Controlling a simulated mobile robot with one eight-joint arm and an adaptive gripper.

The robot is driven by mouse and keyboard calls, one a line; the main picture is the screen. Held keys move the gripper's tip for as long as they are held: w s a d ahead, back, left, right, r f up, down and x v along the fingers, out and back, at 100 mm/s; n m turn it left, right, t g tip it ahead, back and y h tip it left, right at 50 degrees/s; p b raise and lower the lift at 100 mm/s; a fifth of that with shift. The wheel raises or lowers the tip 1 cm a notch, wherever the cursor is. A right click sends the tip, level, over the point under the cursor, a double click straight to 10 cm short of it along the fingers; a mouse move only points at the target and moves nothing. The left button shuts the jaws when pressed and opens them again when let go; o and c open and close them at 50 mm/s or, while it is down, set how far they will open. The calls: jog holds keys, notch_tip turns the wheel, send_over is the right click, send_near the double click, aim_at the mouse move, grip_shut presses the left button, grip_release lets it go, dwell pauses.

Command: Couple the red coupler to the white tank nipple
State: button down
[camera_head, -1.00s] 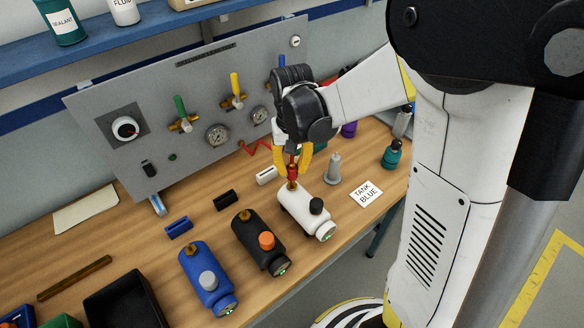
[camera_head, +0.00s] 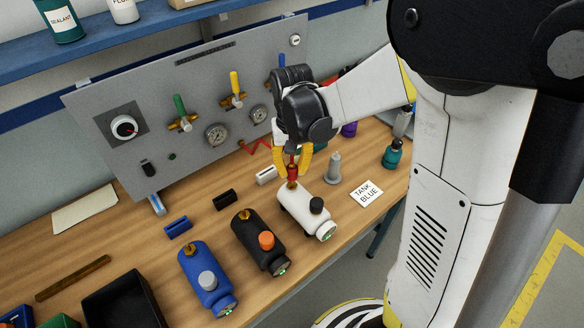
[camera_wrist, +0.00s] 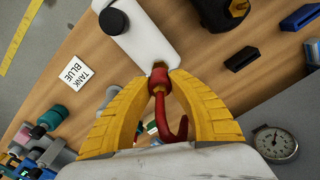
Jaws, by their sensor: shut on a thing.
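The red coupler (camera_head: 292,171) sits upright between my yellow fingertips, right over the nipple. In the wrist view, my gripper (camera_wrist: 159,82) is shut on the red coupler (camera_wrist: 159,88), with its red hose curling back between the fingers. The white tank (camera_wrist: 140,40) is just beyond the coupler. The coupler hides most of the nipple, so I cannot tell if it is locked on.
A black tank (camera_head: 260,243) and a blue tank (camera_head: 207,280) lie to the left. A grey panel (camera_head: 200,110) with valves and gauges stands behind. A grey cylinder (camera_head: 334,168) and a "TANK BLUE" card (camera_head: 367,194) are on the right.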

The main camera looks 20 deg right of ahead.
aim_at(292, 164)
jog(key=shift+f+b, duration=1)
jog(key=shift+f, duration=0.2)
jog(key=c, duration=1.2)
grip_release()
jog(key=shift+r, duration=0.1)
notch_tip(292, 164, up, 12)
jog(key=shift+f, duration=0.1)
jog(key=s+f+n+t+b, duration=0.1)
jog(key=s+f+t+b, duration=0.2)
jog(key=s, duration=0.3)
jog(key=s+f+n+t+b, duration=0.1)
jog(key=s+f+t+b, duration=0.2)
jog(key=s+t+b, duration=0.1)
jog(key=s+b, duration=0.1)
jog(key=s, duration=0.1)
jog(key=shift+s+f, duration=0.3)
jog(key=shift+s, duration=0.05)
